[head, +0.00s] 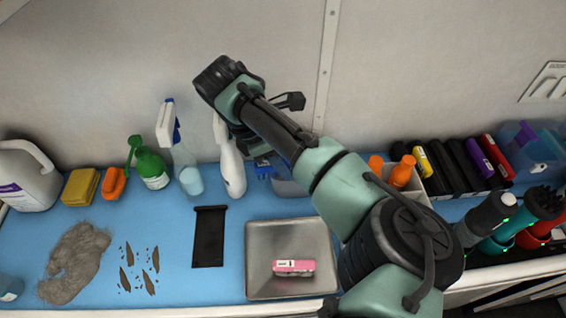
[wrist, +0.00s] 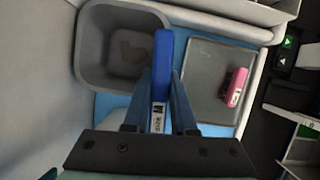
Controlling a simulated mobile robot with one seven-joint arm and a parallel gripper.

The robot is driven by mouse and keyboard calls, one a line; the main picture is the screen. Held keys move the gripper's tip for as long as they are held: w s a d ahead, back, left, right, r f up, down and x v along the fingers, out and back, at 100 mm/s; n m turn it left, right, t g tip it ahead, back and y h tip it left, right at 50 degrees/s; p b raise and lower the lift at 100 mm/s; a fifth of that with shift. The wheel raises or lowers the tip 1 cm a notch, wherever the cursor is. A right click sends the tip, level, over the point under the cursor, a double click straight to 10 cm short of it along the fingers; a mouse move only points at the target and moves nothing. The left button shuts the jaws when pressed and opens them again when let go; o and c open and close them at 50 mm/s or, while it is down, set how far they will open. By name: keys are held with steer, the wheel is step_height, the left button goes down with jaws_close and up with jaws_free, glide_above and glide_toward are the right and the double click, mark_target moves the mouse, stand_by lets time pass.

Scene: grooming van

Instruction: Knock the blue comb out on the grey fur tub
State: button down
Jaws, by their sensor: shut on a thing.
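The blue comb (wrist: 163,62) stands between the two fingers of my gripper (wrist: 161,95) in the wrist view, which is shut on it. A small blue part of the comb (head: 264,171) shows below my wrist in the head view. The grey fur tub (wrist: 89,48) is ahead and to the left in the wrist view, with a brownish patch in its bottom. The comb overlaps the tub's right side in that view; I cannot tell whether they touch. In the head view my arm hides most of the tub (head: 289,187).
A metal tray (head: 257,262) holding a pink comb-like item (head: 294,267) lies in front of the tub. A black strip (head: 209,237), grey fur (head: 75,262) and brown scraps lie left on the blue mat. Spray bottles (head: 186,163) stand along the back wall.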

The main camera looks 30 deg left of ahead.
steer(key=shift+f, duration=0.95)
stand_by(0.3)
stand_by(1.5)
steer(key=shift+r, duration=0.1)
step_height(320, 180, up, 6)
steer(key=p, duration=0.6)
steer(key=shift+p, duration=0.4)
